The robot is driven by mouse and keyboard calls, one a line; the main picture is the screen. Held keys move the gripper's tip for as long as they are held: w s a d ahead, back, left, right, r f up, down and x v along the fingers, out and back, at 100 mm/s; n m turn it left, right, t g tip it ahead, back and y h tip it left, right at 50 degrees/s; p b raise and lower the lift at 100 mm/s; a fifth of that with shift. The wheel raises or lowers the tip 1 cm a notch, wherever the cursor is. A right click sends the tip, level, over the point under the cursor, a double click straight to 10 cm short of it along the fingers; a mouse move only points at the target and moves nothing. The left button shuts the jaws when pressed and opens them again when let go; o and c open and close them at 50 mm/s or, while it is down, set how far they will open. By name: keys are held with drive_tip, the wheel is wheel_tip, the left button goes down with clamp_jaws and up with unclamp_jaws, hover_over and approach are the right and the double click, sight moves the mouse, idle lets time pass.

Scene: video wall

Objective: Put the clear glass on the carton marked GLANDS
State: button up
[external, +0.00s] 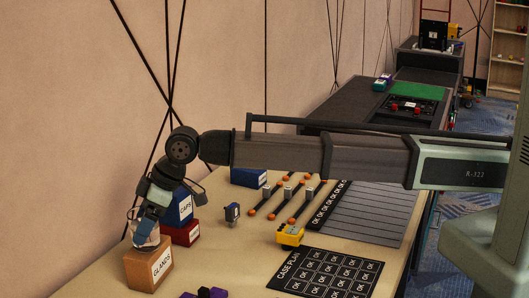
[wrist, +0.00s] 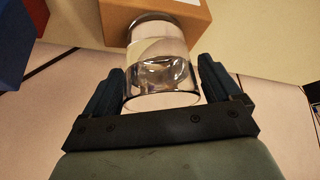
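The clear glass (wrist: 160,65) sits between the two fingers of my gripper (wrist: 160,85) in the wrist view, the fingers close against its sides. In the external view the glass (external: 146,234) is partly hidden by my gripper (external: 143,228). The brown carton marked GLANDS (external: 150,268) is directly below it; part of this carton (wrist: 112,16) shows behind the glass in the wrist view. The glass's far end overlaps the carton in the picture. I cannot tell whether it touches the carton's top.
A blue box marked CAPS (external: 180,207) stands on a red box (external: 187,234) just behind the carton. A yellow block (external: 290,236), a small dark blue item (external: 232,212) and a black case-plan sheet (external: 325,272) are to the right. Purple pieces (external: 207,293) lie at the front edge.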

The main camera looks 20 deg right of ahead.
drive_tip(key=shift+o, duration=0.7)
drive_tip(key=shift+r, duration=0.25)
drive_tip(key=v, duration=1.1)
drive_tip(key=shift+d+r, duration=0.25)
drive_tip(key=shift+r, duration=0.05)
